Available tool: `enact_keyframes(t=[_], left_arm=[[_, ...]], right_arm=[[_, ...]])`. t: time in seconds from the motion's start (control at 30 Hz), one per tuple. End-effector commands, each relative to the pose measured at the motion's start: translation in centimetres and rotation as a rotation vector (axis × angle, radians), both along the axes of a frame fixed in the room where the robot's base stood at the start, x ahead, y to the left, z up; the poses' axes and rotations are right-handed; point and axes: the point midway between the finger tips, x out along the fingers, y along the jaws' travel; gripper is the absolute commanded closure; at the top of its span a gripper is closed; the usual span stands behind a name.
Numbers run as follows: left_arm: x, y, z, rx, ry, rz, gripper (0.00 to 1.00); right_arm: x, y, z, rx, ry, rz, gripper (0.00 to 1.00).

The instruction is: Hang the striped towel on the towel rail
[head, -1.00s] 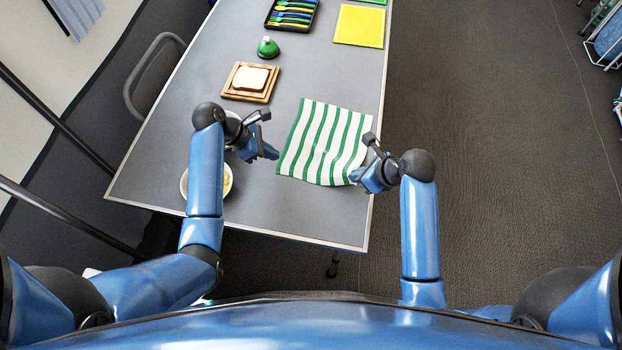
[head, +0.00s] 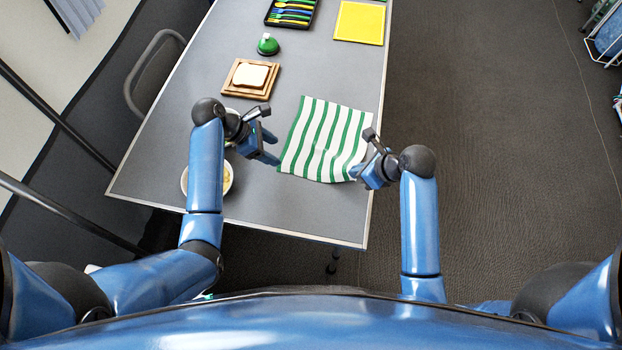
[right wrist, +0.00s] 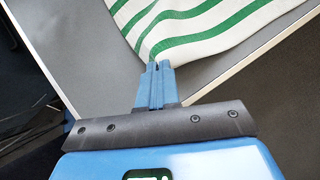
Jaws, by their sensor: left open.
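The striped towel (head: 326,138), green and white, lies spread on the grey table. My left gripper (head: 274,148) is open and empty, just left of the towel's left edge. My right gripper (head: 355,176) is at the towel's near right corner. In the right wrist view the right gripper's fingers (right wrist: 158,68) are closed together at the corner of the towel (right wrist: 200,25), where the cloth gathers to a point between them. I see no towel rail that I can make out for sure.
On the table (head: 300,215) are a bread slice on a wooden board (head: 250,78), a green bell-shaped object (head: 267,45), a cutlery tray (head: 290,12) and a yellow board (head: 359,23). A bowl (head: 226,182) sits partly behind my left arm. A chair (head: 135,85) stands left.

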Motion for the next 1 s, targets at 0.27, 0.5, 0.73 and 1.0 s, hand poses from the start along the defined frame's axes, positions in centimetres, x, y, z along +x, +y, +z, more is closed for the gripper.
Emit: enact_keyframes(t=[0.27,0.5,0.73,1.0], left_arm=[[-0.3,1.3,0.6,-0.02,-0.002,0.02,0.52],[-1.7,4.9,2.6,-0.083,-0.015,0.067,0.52],[-2.1,5.2,2.6,-0.099,-0.018,0.073,0.52],[-1.7,3.3,0.3,-0.101,-0.017,0.073,0.52]], right_arm=[[0.0,0.0,0.0,0.0,0.0,0.0,1.0],[0.0,0.0,0.0,0.0,0.0,0.0,1.0],[0.0,0.0,0.0,0.0,0.0,0.0,1.0],[0.0,0.0,0.0,0.0,0.0,0.0,1.0]])
